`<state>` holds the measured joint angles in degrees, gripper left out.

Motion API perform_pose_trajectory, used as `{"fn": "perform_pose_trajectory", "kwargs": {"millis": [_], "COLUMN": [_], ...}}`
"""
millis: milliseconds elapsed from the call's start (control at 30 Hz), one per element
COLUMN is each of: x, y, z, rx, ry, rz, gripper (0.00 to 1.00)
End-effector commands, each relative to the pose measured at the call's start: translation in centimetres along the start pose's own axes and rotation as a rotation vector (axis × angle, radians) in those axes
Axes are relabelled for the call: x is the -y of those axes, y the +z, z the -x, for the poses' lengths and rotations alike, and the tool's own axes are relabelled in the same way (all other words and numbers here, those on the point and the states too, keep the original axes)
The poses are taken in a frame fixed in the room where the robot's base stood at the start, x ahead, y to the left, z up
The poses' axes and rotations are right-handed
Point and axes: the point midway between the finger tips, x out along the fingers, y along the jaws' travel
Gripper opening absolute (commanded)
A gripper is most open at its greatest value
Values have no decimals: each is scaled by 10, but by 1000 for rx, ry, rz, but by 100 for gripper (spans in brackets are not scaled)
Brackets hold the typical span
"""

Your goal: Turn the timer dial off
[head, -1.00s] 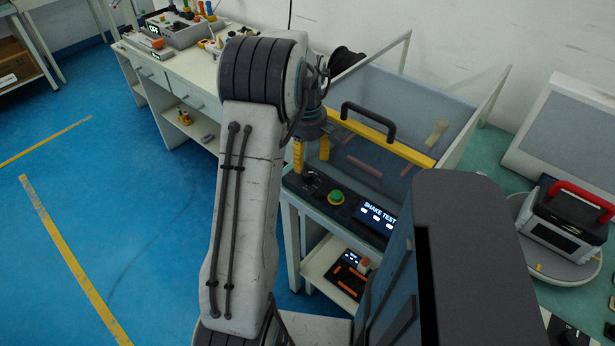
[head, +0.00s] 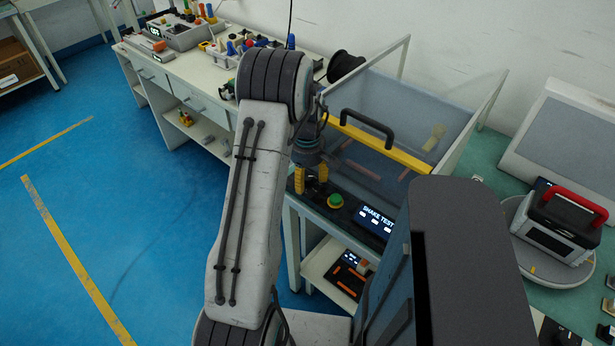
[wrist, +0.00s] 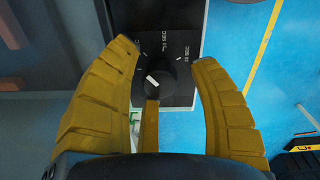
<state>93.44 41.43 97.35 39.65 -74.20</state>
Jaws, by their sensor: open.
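The timer dial (wrist: 160,81) is a black round knob with a short white slanted mark, on a dark panel with second labels around it. The fingers stand on either side of the dial with a gap at the right; contact is not clear. In the head view my gripper (head: 311,182) points down over the left end of the shake test panel (head: 352,213), mostly hiding the dial. The setting that the mark points to is not clear.
A green button (head: 335,201) and a lit SHAKE TEST display (head: 377,219) are right of the dial. Behind is a clear-walled bin with a yellow bar and black handle (head: 368,125). A red-handled device (head: 560,218) stands at right. Blue floor lies open at left.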

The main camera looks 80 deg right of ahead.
Motion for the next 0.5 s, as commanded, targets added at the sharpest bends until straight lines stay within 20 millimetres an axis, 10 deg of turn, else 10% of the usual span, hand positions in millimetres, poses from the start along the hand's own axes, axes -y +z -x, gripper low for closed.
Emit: {"fn": "perform_pose_trajectory", "kwargs": {"millis": [500], "x": [0], "y": [0], "z": [0], "rx": [0], "ry": [0], "rz": [0], "gripper": [13]}}
